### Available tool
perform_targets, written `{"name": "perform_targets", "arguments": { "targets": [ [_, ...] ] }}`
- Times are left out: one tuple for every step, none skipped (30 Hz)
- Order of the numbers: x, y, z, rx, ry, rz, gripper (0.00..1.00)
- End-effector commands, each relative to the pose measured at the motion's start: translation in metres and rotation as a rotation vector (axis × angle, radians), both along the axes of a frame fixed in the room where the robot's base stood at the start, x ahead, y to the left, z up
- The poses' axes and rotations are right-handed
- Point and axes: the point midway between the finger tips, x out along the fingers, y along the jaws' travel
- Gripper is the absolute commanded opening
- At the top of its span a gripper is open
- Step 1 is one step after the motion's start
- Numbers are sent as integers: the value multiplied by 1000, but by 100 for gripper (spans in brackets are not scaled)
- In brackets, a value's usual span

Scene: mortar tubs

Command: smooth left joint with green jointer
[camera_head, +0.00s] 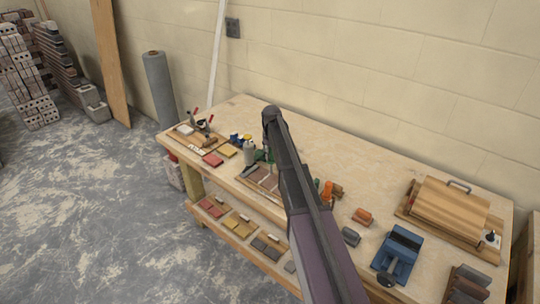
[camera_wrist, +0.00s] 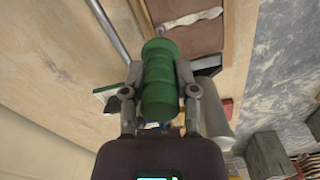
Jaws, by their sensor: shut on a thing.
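The green jointer (camera_wrist: 159,85) is between the two fingers of my gripper (camera_wrist: 158,76) in the wrist view, and the fingers are shut on its ribbed handle. Its grey metal end points up the picture to a brown brick panel. A pale, uneven strip of mortar (camera_wrist: 192,19) crosses that panel just beyond the tool. I cannot tell whether the tip touches it, or which joint this is. In the head view the panel (camera_head: 262,180) lies on the bench, with my arm hiding its right part. A little green shows beside my arm there.
The wooden bench (camera_head: 345,160) also holds a grey bottle (camera_head: 250,152), red (camera_head: 213,159) and yellow (camera_head: 227,150) blocks, an orange-handled tool (camera_head: 327,191), a blue tool (camera_head: 398,252) and a wooden box (camera_head: 450,208). A lower shelf holds coloured samples. The bench's back middle is clear.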

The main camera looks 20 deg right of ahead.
Motion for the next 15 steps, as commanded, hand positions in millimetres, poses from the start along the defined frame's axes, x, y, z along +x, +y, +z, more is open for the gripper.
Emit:
{"name": "perform_targets", "arguments": {
  "targets": [
    [-3, 2, 0, 1, 4, 1, 0],
    [-4, 3, 0, 2, 4, 1, 0],
    [-5, 5, 0, 2, 4, 1, 0],
    [-5, 5, 0, 2, 4, 1, 0],
    [-6, 6, 0, 2, 4, 1, 0],
    [-6, 7, 1, 3, 4, 1, 0],
    [-6, 7, 1, 3, 4, 1, 0],
    [-7, 7, 1, 3, 4, 1, 0],
    [-7, 8, 1, 3, 4, 1, 0],
    [-7, 8, 1, 3, 4, 1, 0],
    [-7, 8, 1, 3, 4, 1, 0],
    [-6, 8, 1, 3, 4, 0, 0],
    [-6, 8, 1, 3, 4, 0, 0],
    [-6, 8, 1, 3, 4, 0, 0],
    [-6, 8, 1, 3, 4, 1, 0]
  ]
}}
